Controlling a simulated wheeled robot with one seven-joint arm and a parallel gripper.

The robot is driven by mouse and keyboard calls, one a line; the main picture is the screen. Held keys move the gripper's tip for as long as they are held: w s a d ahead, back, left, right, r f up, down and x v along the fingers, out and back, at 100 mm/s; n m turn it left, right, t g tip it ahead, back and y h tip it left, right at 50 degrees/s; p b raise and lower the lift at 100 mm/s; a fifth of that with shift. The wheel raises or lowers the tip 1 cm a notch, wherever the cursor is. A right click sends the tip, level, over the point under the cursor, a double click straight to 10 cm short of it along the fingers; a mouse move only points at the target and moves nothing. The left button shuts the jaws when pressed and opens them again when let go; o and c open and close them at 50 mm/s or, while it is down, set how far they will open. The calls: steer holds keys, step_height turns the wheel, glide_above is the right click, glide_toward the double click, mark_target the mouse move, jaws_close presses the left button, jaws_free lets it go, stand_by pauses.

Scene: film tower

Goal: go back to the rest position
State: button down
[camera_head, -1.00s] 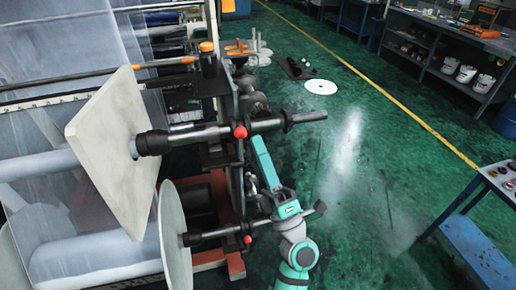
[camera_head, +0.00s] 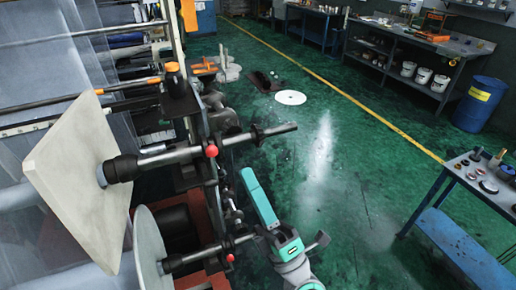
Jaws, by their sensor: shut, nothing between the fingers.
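My teal and white arm (camera_head: 260,200) rises from the bottom middle of the head view, beside the film machine (camera_head: 190,110). Its teal link leans up and to the left, close to the machine's side. I cannot make out my gripper; it seems hidden beyond the arm or among the dark machine parts. The arm overlaps the lower roll shaft (camera_head: 207,252) in the picture; I cannot tell whether they touch.
An upper shaft (camera_head: 262,133) with a red knob sticks out from the machine above my arm. A blue worktable (camera_head: 440,205) stands at right, a blue barrel (camera_head: 480,104) behind it. Green floor (camera_head: 340,190) lies open between machine and table.

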steer(key=s+d+f+m+g+h, duration=0.2)
steer(key=s+f+m+h, duration=0.7)
steer(key=s+f+m, duration=0.4)
steer(key=s+d+f+m+g+h, duration=0.2)
steer(key=s+f+m+h, duration=0.7)
steer(key=s+f+m, duration=0.5)
step_height(320, 180, down, 8)
steer(key=shift+s+d+r+m, duration=0.2)
steer(key=shift+d+m, duration=0.15)
steer(key=shift+m, duration=0.45)
